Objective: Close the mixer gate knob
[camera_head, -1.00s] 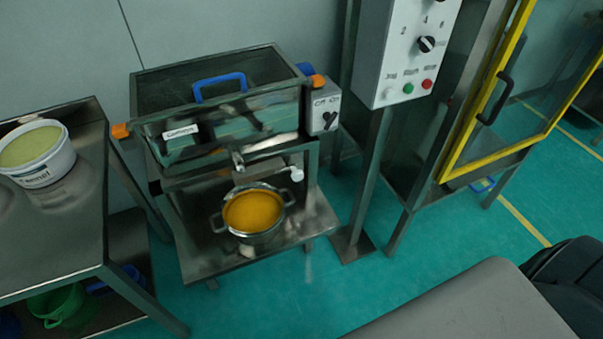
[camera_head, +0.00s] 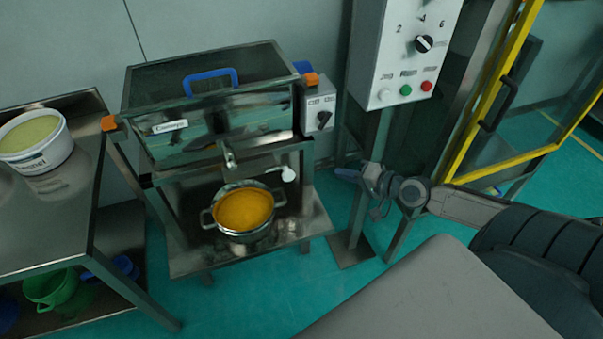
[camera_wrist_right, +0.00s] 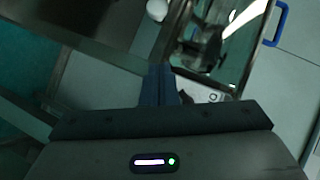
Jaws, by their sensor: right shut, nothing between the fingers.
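The mixer (camera_head: 215,110) is a steel box with a blue handle and a label on its front. A small white knob (camera_head: 288,174) sticks out at the right of the metal outlet (camera_head: 230,158) under it; I take it for the gate knob. A white rounded knob (camera_wrist_right: 157,10) also shows at the top of the right wrist view. My right gripper (camera_head: 345,173) is shut and empty, to the right of the knob and apart from it. Its closed fingers (camera_wrist_right: 160,85) show in the right wrist view. My left gripper is not in view.
A pot of orange contents (camera_head: 243,210) stands on the shelf below the outlet. A switch box (camera_head: 320,108) is on the mixer's right side. A control panel on a post (camera_head: 408,60) stands to the right, near my arm. A steel table (camera_head: 60,215) with a white tub (camera_head: 35,142) is at left.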

